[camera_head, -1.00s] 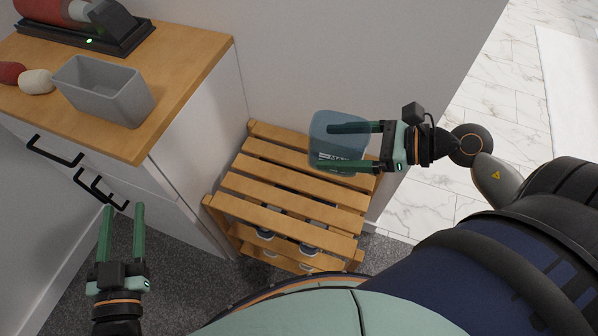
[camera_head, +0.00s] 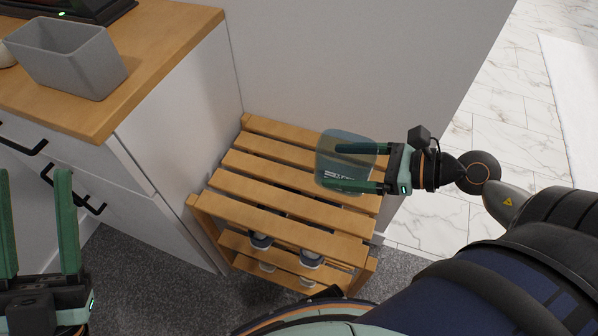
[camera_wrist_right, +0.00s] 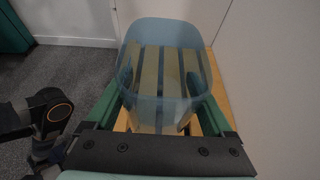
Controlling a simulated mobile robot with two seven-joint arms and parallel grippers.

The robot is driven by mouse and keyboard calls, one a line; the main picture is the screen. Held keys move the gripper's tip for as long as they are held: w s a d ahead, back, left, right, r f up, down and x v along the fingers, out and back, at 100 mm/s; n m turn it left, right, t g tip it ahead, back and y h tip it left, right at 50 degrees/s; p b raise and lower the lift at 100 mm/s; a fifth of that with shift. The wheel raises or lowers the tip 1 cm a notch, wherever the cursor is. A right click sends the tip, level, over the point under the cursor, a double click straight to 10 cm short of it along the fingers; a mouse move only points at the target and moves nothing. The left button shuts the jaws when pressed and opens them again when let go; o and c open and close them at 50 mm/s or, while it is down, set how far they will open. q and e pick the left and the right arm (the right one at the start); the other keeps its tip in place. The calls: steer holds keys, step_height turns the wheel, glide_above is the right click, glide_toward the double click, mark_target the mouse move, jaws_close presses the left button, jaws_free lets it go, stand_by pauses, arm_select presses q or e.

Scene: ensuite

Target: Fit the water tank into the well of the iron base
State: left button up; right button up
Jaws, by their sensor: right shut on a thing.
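The water tank (camera_head: 347,150) is a translucent blue tub. My right gripper (camera_head: 332,167) is shut on it, with one finger along each side, and holds it over the slatted wooden rack. The tank (camera_wrist_right: 160,85) also fills the middle of the right wrist view, and the rack's slats show through it. The iron base (camera_head: 75,12) is dark with a small green light. It sits at the back of the wooden counter, mostly cut off by the top edge, and its well cannot be made out. My left gripper (camera_head: 34,178) is open and empty at the lower left, in front of the drawers.
A grey open bin (camera_head: 105,82) stands near the front of the counter (camera_head: 165,60). The slatted rack (camera_head: 285,190) has shoes (camera_head: 311,260) on a lower shelf. A white wall rises behind the rack. Black drawer handles (camera_head: 28,145) stick out at the left.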

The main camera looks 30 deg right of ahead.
steer(key=w+a+f+b, duration=0.1)
steer(key=w+f, duration=0.1)
steer(key=w, duration=0.1)
steer(key=w+a+f+b, duration=0.1)
steer(key=w+f, duration=0.2)
steer(key=w+a+f+b, duration=0.1)
steer(key=w+f, duration=0.1)
steer(key=w, duration=0.1)
steer(key=shift+w+a+f, duration=0.15)
steer(key=shift+w+f, duration=0.4)
arm_select(q)
steer(key=shift+h, duration=0.5)
steer(key=shift+s+d+f+b, duration=0.15)
steer(key=shift+f+b, duration=0.5)
steer(key=shift+f, duration=0.7)
steer(key=shift+s+d+f+b, duration=0.15)
steer(key=shift+f+b, duration=0.5)
steer(key=shift+f, duration=0.65)
arm_select(e)
steer(key=shift+w+a+f, duration=0.1)
steer(key=shift+f, duration=0.8)
steer(key=shift+w+a+f, duration=0.1)
steer(key=shift+f, duration=0.8)
arm_select(q)
steer(key=shift+w, duration=0.1)
arm_select(e)
steer(key=shift+f, duration=0.25)
steer(key=o, duration=1.6)
steer(key=shift+r, duration=0.1)
